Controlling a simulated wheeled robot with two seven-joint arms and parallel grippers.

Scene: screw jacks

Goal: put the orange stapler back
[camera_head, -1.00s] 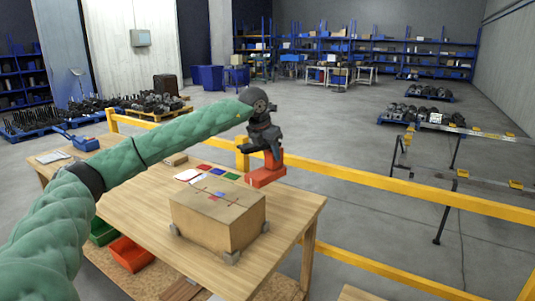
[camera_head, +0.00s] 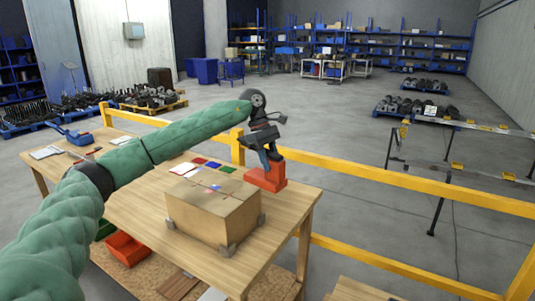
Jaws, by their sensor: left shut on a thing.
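The orange stapler (camera_head: 266,178) is at the far right part of the wooden table, just behind the cardboard box. My left gripper (camera_head: 270,158) is shut on its upper part and points down at it. The stapler's lower part is close to the table top; I cannot tell whether it touches. My green-sleeved left arm reaches across the table from the left. My right gripper is not in view.
The cardboard box (camera_head: 212,207) stands on the wooden table (camera_head: 142,204) with grey corner pieces. Coloured cards (camera_head: 213,165) lie behind it. A yellow rail (camera_head: 400,185) runs behind the table. An orange bin (camera_head: 127,248) sits below.

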